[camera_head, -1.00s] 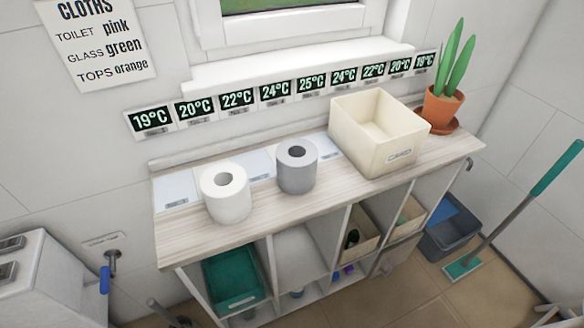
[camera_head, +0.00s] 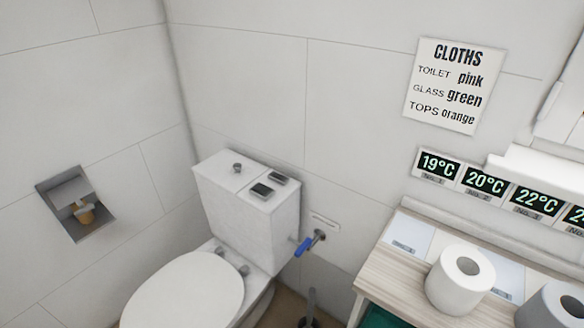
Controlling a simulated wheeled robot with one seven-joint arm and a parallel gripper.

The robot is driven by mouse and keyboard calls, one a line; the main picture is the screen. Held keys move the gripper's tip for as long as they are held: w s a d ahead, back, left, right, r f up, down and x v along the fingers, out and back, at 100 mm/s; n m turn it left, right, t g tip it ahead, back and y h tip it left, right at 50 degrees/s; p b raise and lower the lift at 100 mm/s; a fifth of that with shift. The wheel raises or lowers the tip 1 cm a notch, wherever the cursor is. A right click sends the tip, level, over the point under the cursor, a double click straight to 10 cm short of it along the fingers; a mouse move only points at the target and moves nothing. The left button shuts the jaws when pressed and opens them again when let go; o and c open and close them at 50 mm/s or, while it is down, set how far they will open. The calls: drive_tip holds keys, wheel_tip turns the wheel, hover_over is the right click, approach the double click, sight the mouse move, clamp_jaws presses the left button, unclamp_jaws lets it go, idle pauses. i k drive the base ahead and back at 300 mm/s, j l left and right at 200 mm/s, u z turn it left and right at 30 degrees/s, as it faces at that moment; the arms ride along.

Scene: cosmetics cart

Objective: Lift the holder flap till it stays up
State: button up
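The toilet-roll holder (camera_head: 75,205) is a grey recessed box in the left wall. Its flap (camera_head: 71,189) is a grey plate across the upper part of the recess. A small tan-brown piece, perhaps a roll core, shows below the flap. The flap's exact angle is hard to tell at this size. My gripper is not in view.
A white toilet (camera_head: 185,290) with its lid down stands right of the holder, its cistern (camera_head: 245,205) against the wall. A blue-handled valve (camera_head: 305,246) is beside it. A shelf unit (camera_head: 385,275) with a white roll (camera_head: 460,279) and a grey roll (camera_head: 552,306) is at right.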

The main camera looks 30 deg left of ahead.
sight(69, 192)
drive_tip(key=u, duration=1.95)
drive_tip(key=i+l+z, duration=0.15)
drive_tip(key=i, duration=0.3)
drive_tip(key=i+l+z, duration=0.15)
drive_tip(key=i, duration=0.35)
drive_tip(key=l, duration=0.1)
